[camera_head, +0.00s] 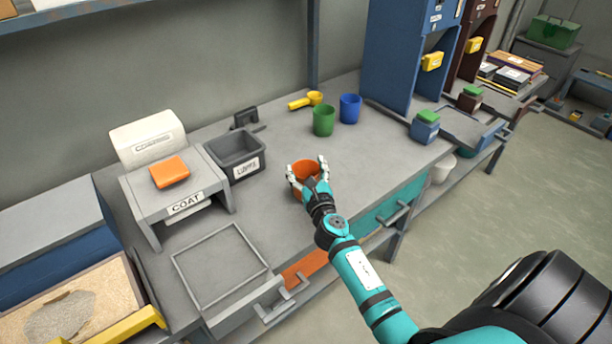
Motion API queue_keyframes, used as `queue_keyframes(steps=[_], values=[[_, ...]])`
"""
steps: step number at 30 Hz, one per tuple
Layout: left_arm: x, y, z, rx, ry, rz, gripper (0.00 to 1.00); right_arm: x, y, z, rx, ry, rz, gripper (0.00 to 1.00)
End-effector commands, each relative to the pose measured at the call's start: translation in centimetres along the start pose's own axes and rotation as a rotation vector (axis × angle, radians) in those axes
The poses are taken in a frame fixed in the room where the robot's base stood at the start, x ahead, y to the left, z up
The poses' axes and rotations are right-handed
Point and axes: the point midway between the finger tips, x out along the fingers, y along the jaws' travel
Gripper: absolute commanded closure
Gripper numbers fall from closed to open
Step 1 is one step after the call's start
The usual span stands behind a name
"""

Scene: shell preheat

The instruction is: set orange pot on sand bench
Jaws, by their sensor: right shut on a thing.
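The orange pot (303,169) is at the front middle of the grey bench. My right gripper (308,178) is shut on it, with fingers on both sides of its rim. I cannot tell whether the pot touches the bench top or is just above it. A sand-filled tray (112,285) with a grey patch is at the lower left, beside a blue box; it may be the sand bench. My left gripper is not in view.
A grey bin (236,150) and a COAT stand (150,180) with an orange block are left of the pot. An empty square frame (221,268) lies front left. Blue cabinet (395,60) at right.

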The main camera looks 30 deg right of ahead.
Motion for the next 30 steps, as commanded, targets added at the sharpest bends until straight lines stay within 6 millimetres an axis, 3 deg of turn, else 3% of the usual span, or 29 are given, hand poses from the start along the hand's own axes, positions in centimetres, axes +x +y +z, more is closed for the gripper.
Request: queue_keyframes(steps=[1, 14, 15, 21, 30], values=[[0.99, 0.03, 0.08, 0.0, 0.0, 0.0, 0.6, 0.07, -0.03, -0.96, 0.003, -0.004, -0.002, 0.88], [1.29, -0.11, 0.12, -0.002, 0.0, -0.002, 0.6, 0.05, -0.03, -1.42, -0.002, -0.005, 0.0, 0.88], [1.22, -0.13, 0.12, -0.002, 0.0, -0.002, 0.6, 0.04, -0.04, -1.36, -0.002, -0.004, -0.001, 0.28], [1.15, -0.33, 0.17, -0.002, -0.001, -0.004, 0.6, 0.03, -0.04, -1.31, -0.002, -0.004, -0.001, 0.04], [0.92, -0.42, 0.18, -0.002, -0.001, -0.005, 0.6, 0.03, -0.03, -1.06, -0.001, -0.004, -0.001, 0.04]])
